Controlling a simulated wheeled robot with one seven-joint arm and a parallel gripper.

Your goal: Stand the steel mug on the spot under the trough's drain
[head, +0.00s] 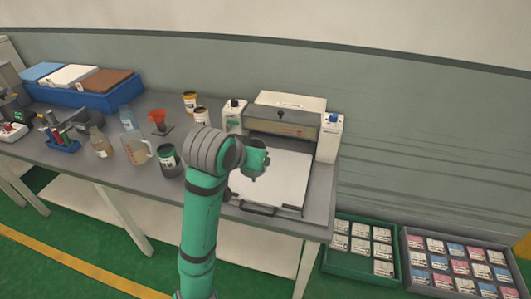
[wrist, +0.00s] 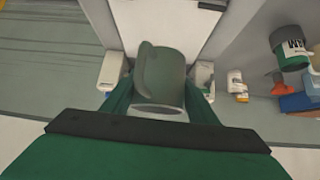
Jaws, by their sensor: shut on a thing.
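The steel mug (wrist: 165,75) is a grey-green, rounded cylinder in the wrist view, with a paler round end toward the camera. My gripper (wrist: 160,102) is shut on it, with a green finger at each side. In the head view my gripper (head: 256,160) is above the white plate of a bench machine, and the mug is mostly hidden by the arm. I cannot pick out the trough, its drain or the spot under it for certain.
The machine (head: 283,120) has white end blocks and a flat white plate (head: 275,185) with a dark front handle. Left of my arm stand a dark-green can (head: 169,160), a beaker (head: 136,150), a red funnel (head: 157,120) and bottles. Crates (head: 358,246) sit on the floor at right.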

